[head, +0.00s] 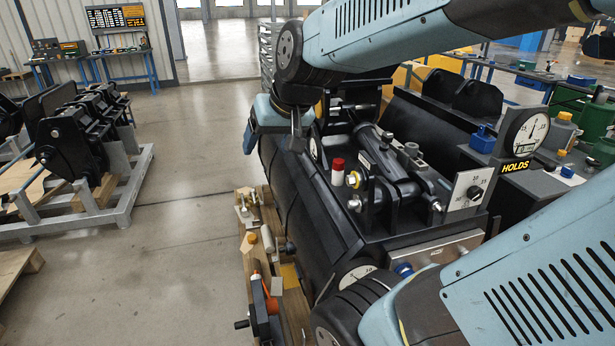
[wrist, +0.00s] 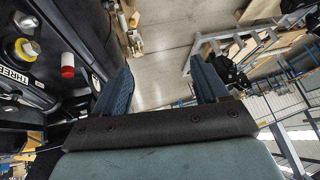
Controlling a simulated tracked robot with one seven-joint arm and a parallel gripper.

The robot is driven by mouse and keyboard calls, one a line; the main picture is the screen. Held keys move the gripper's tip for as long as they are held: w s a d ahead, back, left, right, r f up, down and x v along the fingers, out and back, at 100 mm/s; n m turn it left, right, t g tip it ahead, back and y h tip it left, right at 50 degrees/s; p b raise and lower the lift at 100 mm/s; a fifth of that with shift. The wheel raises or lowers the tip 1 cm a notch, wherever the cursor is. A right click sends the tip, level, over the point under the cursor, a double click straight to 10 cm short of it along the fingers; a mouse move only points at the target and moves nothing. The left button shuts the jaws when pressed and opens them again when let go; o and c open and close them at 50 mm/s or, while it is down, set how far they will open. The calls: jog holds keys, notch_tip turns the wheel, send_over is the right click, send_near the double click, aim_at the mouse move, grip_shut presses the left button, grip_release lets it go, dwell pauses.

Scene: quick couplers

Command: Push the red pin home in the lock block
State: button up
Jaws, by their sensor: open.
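The red pin (head: 338,172) has a red top on a pale, short cylindrical body. The red pin (wrist: 67,66) also shows at the left of the wrist view, outside my fingers. I cannot make out the lock block's edges or how deep the pin sits. My gripper (wrist: 163,78) is open, with two blue fingers apart and nothing between them. It is to the left of the coupler in the head view, where its fingers are not clear.
A gauge with a "HOLDS" sign (head: 516,166) stands right of the coupler. A grey dial plate (head: 470,192) is nearer. A wooden pallet with loose parts (head: 262,230) lies along the coupler's left. The floor (head: 195,170) further left is clear up to a grey rack (head: 110,200).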

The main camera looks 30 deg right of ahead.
jog(key=w+d+f+m+t+h, duration=0.1)
jog(key=w+d+f+m, duration=0.2)
jog(key=w, duration=0.5)
jog(key=w+d+f+m+t+h, duration=0.1)
jog(key=w+d+f+m, duration=0.1)
jog(key=w+f, duration=0.4)
jog(key=w+d+f+m+t+h, duration=0.1)
jog(key=w+d+f+m+h, duration=0.15)
jog(key=w, duration=0.65)
jog(key=m+g+h, duration=0.5)
jog(key=m+h, duration=0.1)
jog(key=h, duration=0.8)
send_near(341, 161)
jog(key=x, duration=0.8)
jog(key=w+f+x, duration=0.1)
jog(key=x, duration=0.3)
jog(key=shift+a+f, duration=0.1)
jog(key=shift+w+a, duration=0.1)
jog(key=shift+w, duration=0.05)
jog(key=c, duration=1.2)
